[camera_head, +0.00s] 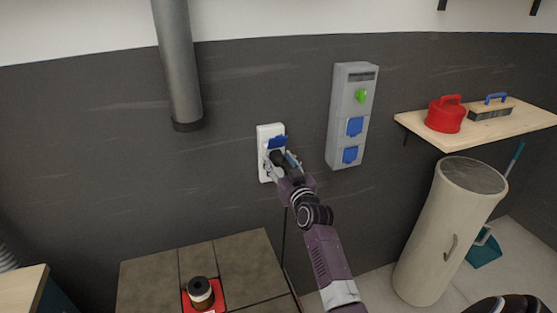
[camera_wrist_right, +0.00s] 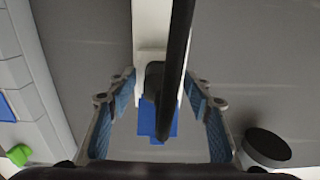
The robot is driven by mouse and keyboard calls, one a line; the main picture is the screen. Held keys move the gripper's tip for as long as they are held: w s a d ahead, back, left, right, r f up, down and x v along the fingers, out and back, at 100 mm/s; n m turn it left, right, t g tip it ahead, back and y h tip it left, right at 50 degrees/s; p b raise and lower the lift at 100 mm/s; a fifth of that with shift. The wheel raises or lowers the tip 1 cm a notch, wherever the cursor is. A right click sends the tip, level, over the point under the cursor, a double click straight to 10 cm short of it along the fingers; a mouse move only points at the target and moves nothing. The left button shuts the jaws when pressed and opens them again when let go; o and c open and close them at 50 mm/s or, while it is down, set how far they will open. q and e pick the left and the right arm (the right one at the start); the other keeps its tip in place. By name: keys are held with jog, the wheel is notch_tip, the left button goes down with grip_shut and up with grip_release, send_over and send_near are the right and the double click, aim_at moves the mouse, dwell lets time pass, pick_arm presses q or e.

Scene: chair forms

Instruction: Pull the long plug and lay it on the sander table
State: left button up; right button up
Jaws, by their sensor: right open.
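A white wall socket (camera_head: 263,148) with a raised blue flap (camera_head: 278,142) is on the dark wall. A black plug (camera_head: 279,158) sits at the socket, with a dark cable hanging below. In the right wrist view the plug (camera_wrist_right: 154,80) lies between my fingers, with the blue flap (camera_wrist_right: 158,125) behind it and the dark cable (camera_wrist_right: 180,40) crossing in front. My right gripper (camera_head: 284,163) is open around the plug, with gaps on both sides. A brown tiled tabletop (camera_head: 150,275) stands below; I cannot tell whether it is the sander table. My left gripper is out of view.
A grey socket box (camera_head: 338,130) with blue covers and a green switch is to the right. A grey pipe (camera_head: 178,65) hangs at the upper left. A jar (camera_head: 200,292) stands on a red base on the tabletop. A shelf (camera_head: 430,133) and beige cylinder (camera_head: 440,230) are at right.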

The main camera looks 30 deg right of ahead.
aim_at(283, 167)
dwell(0.8)
jog(key=shift+c, duration=0.4)
grip_shut()
jog(key=shift+p, duration=0.35)
jog(key=shift+s+a+f+p, duration=0.15)
jog(key=shift+s+p, duration=0.15)
jog(key=shift+s, duration=0.15)
jog(key=shift+p+v, duration=0.45)
jog(key=shift+v, duration=0.45)
jog(key=shift+s, duration=0.25)
jog(key=shift+p+v, duration=0.9)
jog(key=shift+v, duration=0.5)
